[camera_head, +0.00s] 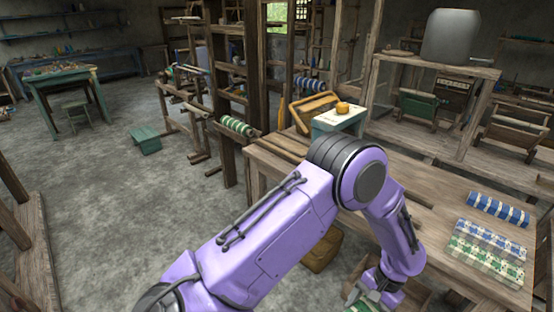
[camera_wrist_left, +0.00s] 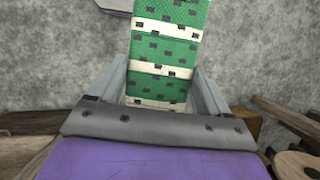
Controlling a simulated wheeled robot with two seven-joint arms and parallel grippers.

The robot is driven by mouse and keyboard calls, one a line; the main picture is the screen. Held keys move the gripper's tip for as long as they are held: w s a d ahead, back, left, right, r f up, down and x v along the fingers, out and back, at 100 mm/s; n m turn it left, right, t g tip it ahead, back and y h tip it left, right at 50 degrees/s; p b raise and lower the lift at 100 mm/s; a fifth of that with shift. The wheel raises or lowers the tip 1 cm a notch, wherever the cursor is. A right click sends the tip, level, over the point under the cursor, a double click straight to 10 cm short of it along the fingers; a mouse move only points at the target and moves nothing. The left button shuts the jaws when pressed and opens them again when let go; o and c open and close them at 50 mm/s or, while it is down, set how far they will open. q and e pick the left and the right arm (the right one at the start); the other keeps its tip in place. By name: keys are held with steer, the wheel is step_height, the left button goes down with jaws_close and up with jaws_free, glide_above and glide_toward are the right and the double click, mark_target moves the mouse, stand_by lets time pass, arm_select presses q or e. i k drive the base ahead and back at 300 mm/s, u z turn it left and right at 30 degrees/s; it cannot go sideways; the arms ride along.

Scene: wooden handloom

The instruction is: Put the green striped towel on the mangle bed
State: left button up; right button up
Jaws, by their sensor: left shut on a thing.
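The green striped towel (camera_wrist_left: 166,52), green with cream bands and small dark marks, fills the space between the two grey fingers in the left wrist view. My left gripper (camera_head: 366,294) is shut on it. In the head view the gripper hangs low at the bottom, in front of the wooden bench (camera_head: 420,203), and only a small bit of green shows at its fingers. I cannot tell for sure which surface is the mangle bed. My right gripper is not in view.
On the bench's right end lie a blue striped roll (camera_head: 498,209), a blue checked cloth (camera_head: 492,237) and a green checked cloth (camera_head: 484,262). A pale box with an orange thing (camera_head: 342,108) stands at the back. A green-and-white roll (camera_head: 236,126) sits beside a post. Open floor lies left.

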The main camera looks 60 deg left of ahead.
mark_target(289, 144)
steer(key=k, duration=0.15)
steer(key=u, duration=2.75)
steer(key=i, duration=2.3)
steer(key=z, duration=1.6)
steer(key=i, duration=0.1)
steer(key=z, duration=0.7)
